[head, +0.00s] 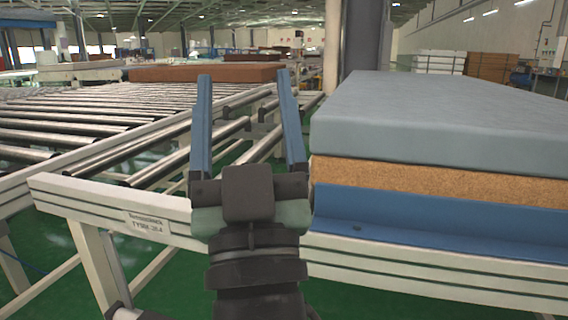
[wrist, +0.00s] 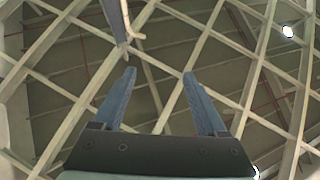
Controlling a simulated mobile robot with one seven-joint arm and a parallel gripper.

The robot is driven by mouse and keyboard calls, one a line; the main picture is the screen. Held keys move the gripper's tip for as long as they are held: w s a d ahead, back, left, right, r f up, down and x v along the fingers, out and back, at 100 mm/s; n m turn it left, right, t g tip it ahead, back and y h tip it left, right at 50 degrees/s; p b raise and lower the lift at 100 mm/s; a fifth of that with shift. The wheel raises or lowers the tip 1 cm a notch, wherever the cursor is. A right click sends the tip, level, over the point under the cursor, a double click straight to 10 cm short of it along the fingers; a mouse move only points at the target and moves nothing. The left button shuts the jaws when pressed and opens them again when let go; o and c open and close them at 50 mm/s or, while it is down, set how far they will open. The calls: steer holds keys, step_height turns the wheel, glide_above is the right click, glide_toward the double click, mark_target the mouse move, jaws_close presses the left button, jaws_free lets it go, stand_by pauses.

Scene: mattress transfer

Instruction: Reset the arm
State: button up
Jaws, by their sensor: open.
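My gripper (head: 245,95) is raised in front of me in the head view, its two long blue fingers pointing up and spread apart, with nothing between them. In the wrist view my gripper (wrist: 160,82) is also open and empty, and the camera faces the ceiling beams. The gripper stands in front of the roller conveyor's near frame, just left of a stack of mattresses.
The roller conveyor (head: 90,204) with bare metal rollers fills the left. A reddish-brown slab (head: 205,73) lies farther back on it. A grey pillar (head: 362,40) rises behind the mattress stack. Green floor (head: 75,245) shows below the frame.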

steer(key=s+d+r+m+t+h, duration=0.1)
steer(key=s+d+r+m+h, duration=0.15)
steer(key=s+r, duration=0.45)
step_height(320, 180, up, 38)
steer(key=h+p, duration=0.1)
steer(key=p, duration=3.7)
steer(key=shift+s+d+h, duration=0.15)
steer(key=shift+d+h, duration=0.2)
steer(key=shift+d, duration=0.05)
steer(key=shift+c, duration=0.3)
